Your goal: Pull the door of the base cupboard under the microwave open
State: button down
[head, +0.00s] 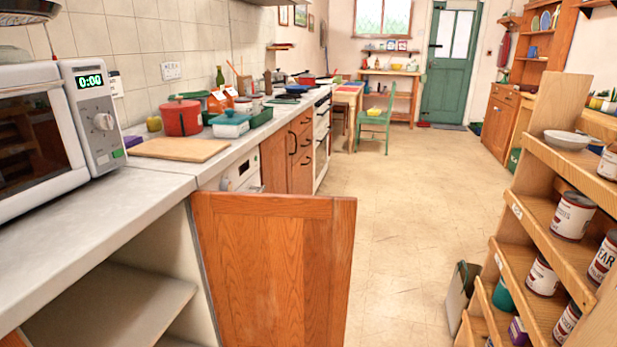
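The microwave (55,125) stands on the worktop at the left, its display reading 0:00. Below the worktop, the base cupboard's wooden door (265,265) stands swung well out from the cupboard, into the floor space. The cupboard's inside shows a pale shelf (110,305). No handle shows on the face of the door that I see, and its lower edge is cut off by the frame. My gripper is not in view.
An open wooden shelf unit (545,215) with cans stands at the right, a bag (460,297) beside it. Bare floor (405,230) runs between the door and the shelves, back to a green chair (377,122) and a green door (451,68).

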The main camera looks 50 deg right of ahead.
aim_at(278, 267)
jog(key=i+j+z, duration=0.2)
jog(key=z, duration=0.3)
jog(key=i+j+z, duration=0.3)
jog(key=z, duration=0.15)
